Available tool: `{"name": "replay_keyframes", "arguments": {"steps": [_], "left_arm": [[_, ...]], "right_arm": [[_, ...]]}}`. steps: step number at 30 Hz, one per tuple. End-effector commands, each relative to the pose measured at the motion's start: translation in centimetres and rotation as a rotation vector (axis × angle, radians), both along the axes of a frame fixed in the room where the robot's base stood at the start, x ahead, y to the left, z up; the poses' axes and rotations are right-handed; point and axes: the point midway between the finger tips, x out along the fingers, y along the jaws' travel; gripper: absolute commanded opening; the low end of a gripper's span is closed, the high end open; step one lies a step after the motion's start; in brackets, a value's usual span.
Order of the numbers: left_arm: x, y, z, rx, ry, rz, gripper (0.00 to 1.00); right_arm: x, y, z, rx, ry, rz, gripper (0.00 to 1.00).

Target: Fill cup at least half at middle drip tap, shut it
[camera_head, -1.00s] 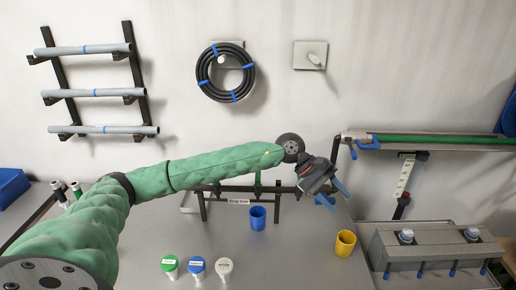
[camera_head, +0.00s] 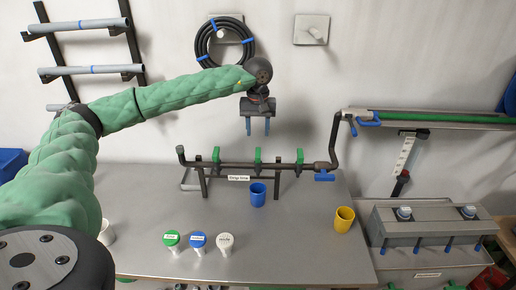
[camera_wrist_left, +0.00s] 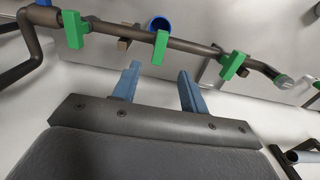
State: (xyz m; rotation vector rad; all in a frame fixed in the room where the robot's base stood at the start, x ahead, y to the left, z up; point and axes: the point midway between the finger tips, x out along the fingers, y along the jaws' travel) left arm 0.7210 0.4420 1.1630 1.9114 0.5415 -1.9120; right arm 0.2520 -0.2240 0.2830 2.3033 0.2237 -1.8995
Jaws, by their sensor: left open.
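The pipe (camera_head: 235,165) of the drip manifold runs across the back of the table and carries three green taps. The middle drip tap (camera_head: 258,156) also shows in the left wrist view (camera_wrist_left: 160,47). A blue cup (camera_head: 258,194) stands upright on the table below and in front of the middle tap. It is partly hidden behind the pipe in the left wrist view (camera_wrist_left: 158,24). Its contents cannot be made out. My left gripper (camera_head: 257,131) is open and empty, pointing down above the middle tap, apart from it. My right gripper is out of view.
A blue-handled valve (camera_head: 324,176) sits at the pipe's right end. A yellow cup (camera_head: 344,219) stands near the table's right edge. Several lidded jars, including a blue-lidded one (camera_head: 197,242), stand at the front. A grey box unit (camera_head: 425,228) is at right.

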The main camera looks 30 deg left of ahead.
Motion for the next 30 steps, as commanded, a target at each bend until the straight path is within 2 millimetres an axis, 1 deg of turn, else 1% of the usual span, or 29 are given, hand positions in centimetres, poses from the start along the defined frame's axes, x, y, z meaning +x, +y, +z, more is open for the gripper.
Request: {"name": "replay_keyframes", "arguments": {"steps": [1, 7, 14, 17, 30], "left_arm": [[0.0, 0.0, -0.6, 0.000, 0.001, 0.000, 0.44], [0.0, 0.0, -2.5, -0.001, 0.002, 0.001, 0.44], [0.0, -0.1, -4.7, -0.002, 0.001, 0.001, 0.44], [0.0, -0.1, -5.4, -0.002, 0.000, 0.001, 0.44], [0.0, -0.1, -7.8, -0.002, 0.000, 0.001, 0.44]], "right_arm": [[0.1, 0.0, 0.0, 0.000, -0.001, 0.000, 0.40], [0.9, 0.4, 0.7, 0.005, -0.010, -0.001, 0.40], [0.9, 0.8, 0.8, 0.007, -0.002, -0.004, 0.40], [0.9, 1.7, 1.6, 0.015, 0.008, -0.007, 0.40], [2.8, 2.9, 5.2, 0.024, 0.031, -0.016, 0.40]]}}
